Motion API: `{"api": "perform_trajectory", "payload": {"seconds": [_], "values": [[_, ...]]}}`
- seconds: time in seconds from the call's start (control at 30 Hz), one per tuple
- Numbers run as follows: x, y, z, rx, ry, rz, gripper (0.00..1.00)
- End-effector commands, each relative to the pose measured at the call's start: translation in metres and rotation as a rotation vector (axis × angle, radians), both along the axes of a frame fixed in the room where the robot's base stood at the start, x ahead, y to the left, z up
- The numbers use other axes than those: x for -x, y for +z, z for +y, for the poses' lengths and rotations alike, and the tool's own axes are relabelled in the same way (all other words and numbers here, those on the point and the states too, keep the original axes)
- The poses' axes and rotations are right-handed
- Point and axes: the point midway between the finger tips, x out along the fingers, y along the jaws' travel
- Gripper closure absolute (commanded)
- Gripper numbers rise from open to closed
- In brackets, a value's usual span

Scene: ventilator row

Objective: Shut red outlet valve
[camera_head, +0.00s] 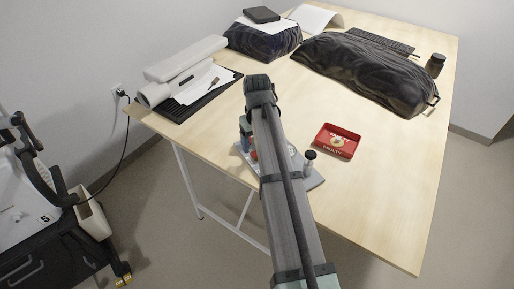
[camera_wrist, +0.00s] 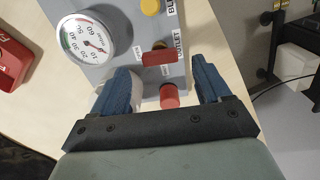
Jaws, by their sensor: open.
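In the wrist view, a grey panel (camera_wrist: 120,68) carries a red bar-shaped valve handle (camera_wrist: 158,57) beside a label reading OUTLET (camera_wrist: 178,42). A red cylindrical part (camera_wrist: 169,96) stands just below the handle in the picture. My gripper (camera_wrist: 163,66) is open, with one blue finger on each side of the red parts. The fingers look apart from the red parts, but their depth is hard to tell. In the head view, my arm hides most of the panel (camera_head: 314,181).
A round dial gauge (camera_wrist: 87,38) and a yellow knob (camera_wrist: 150,6) are on the panel. A red tray (camera_head: 337,141) lies on the wooden table (camera_head: 390,165) to its right. A black covered bulk (camera_head: 365,68) and a white device (camera_head: 185,70) stand farther back.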

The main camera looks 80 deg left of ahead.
Motion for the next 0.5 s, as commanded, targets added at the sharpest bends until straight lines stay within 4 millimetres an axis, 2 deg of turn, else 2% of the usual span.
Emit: {"api": "perform_trajectory", "payload": {"seconds": [0.2,0.5], "values": [[0.0,-0.026,0.0,0.0,0.0,0.0,0.23],[0.0,-0.035,0.0,-0.001,0.0,0.0,0.23]]}}
